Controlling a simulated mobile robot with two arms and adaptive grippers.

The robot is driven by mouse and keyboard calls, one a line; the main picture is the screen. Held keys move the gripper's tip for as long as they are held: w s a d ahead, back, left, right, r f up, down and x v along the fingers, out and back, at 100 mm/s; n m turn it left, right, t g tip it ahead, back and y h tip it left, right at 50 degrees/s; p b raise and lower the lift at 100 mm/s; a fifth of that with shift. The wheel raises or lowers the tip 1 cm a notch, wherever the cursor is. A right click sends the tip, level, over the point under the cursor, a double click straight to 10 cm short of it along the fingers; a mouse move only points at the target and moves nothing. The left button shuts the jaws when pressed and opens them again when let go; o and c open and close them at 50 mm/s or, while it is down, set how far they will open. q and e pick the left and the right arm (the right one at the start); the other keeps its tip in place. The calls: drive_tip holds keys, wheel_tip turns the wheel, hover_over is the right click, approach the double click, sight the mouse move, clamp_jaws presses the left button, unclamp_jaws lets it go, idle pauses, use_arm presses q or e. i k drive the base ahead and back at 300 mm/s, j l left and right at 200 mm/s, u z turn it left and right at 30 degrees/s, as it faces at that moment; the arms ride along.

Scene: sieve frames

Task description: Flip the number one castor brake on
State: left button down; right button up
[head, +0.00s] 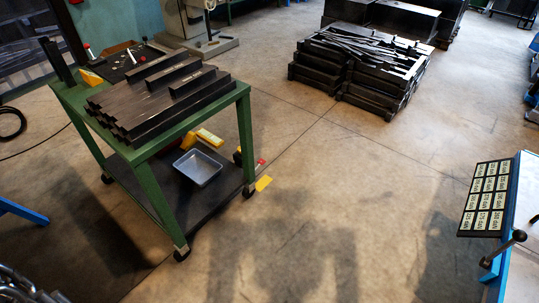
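A green trolley (158,153) with a black lower shelf (215,208) stands at the left on small dark castors. One castor (182,253) shows under its near leg, one (248,191) under its right leg and one (107,179) under its left leg. A fourth castor is not clearly visible. A yellow piece (263,183) is beside the right castor, and a small red piece (260,162) is a little behind it. I cannot read a number on any castor or tell how its brake is set. Neither of my grippers is in view.
Dark bars (160,103) lie on the trolley top and a metal tray (197,168) on its lower shelf. Stacked dark blocks (358,68) stand at the back. A blue bench (519,200) with a black numbered panel (485,198) is at right. The middle floor is clear.

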sight(262, 162)
drive_tip(key=i+l+u, duration=0.2)
drive_tip(key=i+l, duration=0.15)
drive_tip(key=i+l+u, duration=0.2)
drive_tip(key=i+l, duration=0.25)
drive_tip(key=i+l+u, duration=0.2)
drive_tip(key=i+l, duration=0.2)
drive_tip(key=i+l+u, duration=0.25)
drive_tip(key=l, duration=0.35)
drive_tip(key=i+l+u, duration=0.1)
drive_tip(key=l, duration=0.35)
drive_tip(key=i+l+u, duration=0.1)
drive_tip(key=i+l, duration=0.15)
drive_tip(key=l, duration=0.2)
drive_tip(key=i+l, duration=0.15)
drive_tip(key=l, duration=0.3)
drive_tip(key=i+l+u, duration=0.15)
drive_tip(key=l, duration=0.3)
drive_tip(key=i+l+u, duration=0.1)
drive_tip(key=l, duration=0.35)
drive_tip(key=i+l+u, duration=0.1)
drive_tip(key=l, duration=0.4)
